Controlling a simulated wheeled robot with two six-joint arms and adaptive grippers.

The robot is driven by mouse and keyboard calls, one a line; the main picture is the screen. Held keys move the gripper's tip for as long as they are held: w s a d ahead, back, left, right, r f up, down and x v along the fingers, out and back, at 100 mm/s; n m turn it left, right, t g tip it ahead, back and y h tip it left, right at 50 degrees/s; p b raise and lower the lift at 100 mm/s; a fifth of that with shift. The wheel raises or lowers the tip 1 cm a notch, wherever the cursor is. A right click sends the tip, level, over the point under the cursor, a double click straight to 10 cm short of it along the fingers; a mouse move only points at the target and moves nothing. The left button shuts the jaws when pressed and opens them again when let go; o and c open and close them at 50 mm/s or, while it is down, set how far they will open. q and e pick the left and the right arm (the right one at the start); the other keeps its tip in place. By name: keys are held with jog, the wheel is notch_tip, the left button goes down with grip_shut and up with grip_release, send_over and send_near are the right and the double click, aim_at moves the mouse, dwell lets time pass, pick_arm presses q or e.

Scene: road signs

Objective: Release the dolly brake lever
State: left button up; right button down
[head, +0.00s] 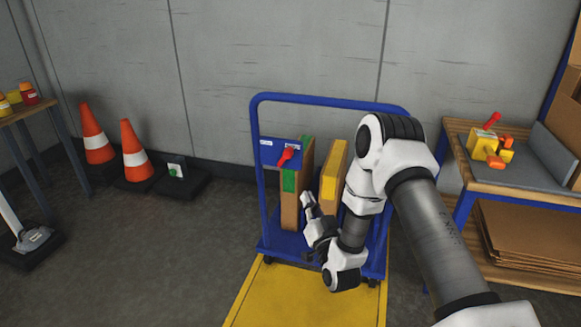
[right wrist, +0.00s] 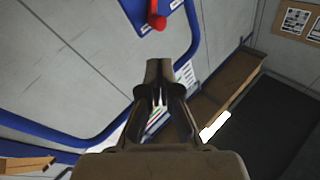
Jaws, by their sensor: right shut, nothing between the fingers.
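The red brake lever (head: 286,155) sits on a blue plate (head: 268,151) on the dolly's upright frame. It slants, with its upper end to the right in the head view. In the right wrist view the lever's red knob (right wrist: 158,23) shows at the top, beyond the fingertips. The blue dolly (head: 328,101) stands against the wall and carries boxes. My right gripper (head: 306,200) is below and to the right of the lever, apart from it. Its fingers (right wrist: 158,72) are closed and empty in the wrist view. My left gripper is not in view.
A cardboard box with green edging (head: 290,213) and a yellow-edged box (head: 333,172) stand on the dolly. Orange cones (head: 136,155) are to the left. A workbench (head: 463,173) with a yellow-and-red device (head: 484,146) is at the right. A yellow floor area (head: 290,300) lies in front.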

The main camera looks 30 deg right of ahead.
aim_at(286, 154)
jog(key=b+x, duration=0.3)
jog(key=x, duration=1.1)
jog(key=shift+a, duration=0.1)
jog(key=shift+w+a+r+n+g+y+p, duration=0.15)
jog(key=shift+r+n+g+y+p, duration=0.25)
jog(key=shift+p, duration=0.5)
jog(key=shift+w+a+r+n+g+y+p, duration=0.1)
jog(key=shift+w+r+n+p, duration=0.1)
jog(key=shift+n+p, duration=0.55)
jog(key=w+a+n+g+p, duration=0.1)
jog(key=p, duration=0.2)
jog(key=w+a+r+n+g+p, duration=0.1)
jog(key=n+g+p, duration=0.1)
jog(key=p, duration=0.2)
jog(key=w+n+g+p, duration=0.1)
jog(key=n+p, duration=0.1)
jog(key=p, duration=0.2)
jog(key=shift+w+a+r, duration=0.1)
jog(key=shift+a+r, duration=0.1)
jog(key=shift+a, duration=0.2)
jog(key=shift+n, duration=0.25)
